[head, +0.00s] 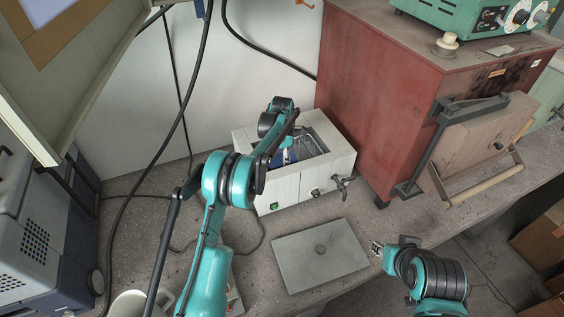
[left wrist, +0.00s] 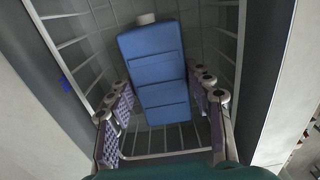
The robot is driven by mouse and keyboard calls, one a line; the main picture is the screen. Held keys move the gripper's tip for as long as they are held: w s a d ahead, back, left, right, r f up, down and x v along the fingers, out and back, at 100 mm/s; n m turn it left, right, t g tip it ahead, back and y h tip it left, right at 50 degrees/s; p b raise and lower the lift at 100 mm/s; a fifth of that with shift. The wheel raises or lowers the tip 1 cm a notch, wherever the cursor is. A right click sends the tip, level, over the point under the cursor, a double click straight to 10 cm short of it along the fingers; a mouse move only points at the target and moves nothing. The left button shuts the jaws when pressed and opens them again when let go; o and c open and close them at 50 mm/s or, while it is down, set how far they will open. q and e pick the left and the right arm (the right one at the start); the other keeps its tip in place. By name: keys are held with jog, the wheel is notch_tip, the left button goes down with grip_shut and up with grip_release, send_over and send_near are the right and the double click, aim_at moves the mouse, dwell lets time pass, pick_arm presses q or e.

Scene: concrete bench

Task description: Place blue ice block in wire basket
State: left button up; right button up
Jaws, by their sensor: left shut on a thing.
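The blue ice block (left wrist: 155,70) is a ribbed blue slab between the two fingers of my left gripper (left wrist: 162,105) in the left wrist view. The gripper is shut on it. Wire basket bars (left wrist: 72,42) surround the block on several sides, and the block is inside the basket's outline. I cannot tell whether it touches the basket floor. In the head view my left gripper (head: 287,150) reaches down into the open white bath (head: 290,190), with a bit of blue showing; the arm hides most of it. My right gripper (head: 377,248) hangs by the bench's front edge, its fingers too small to judge.
A grey lid (head: 320,262) with a knob lies flat on the bench in front of the bath. A red cabinet (head: 385,95) stands close behind at the right. A grey machine (head: 40,220) and a white mug (head: 128,304) are at the left. Black cables hang at the left.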

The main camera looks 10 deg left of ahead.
pick_arm(q)
jog(key=shift+f, duration=0.2)
jog(key=o, duration=1.3)
jog(key=shift+o, duration=0.2)
jog(key=shift+r, duration=0.1)
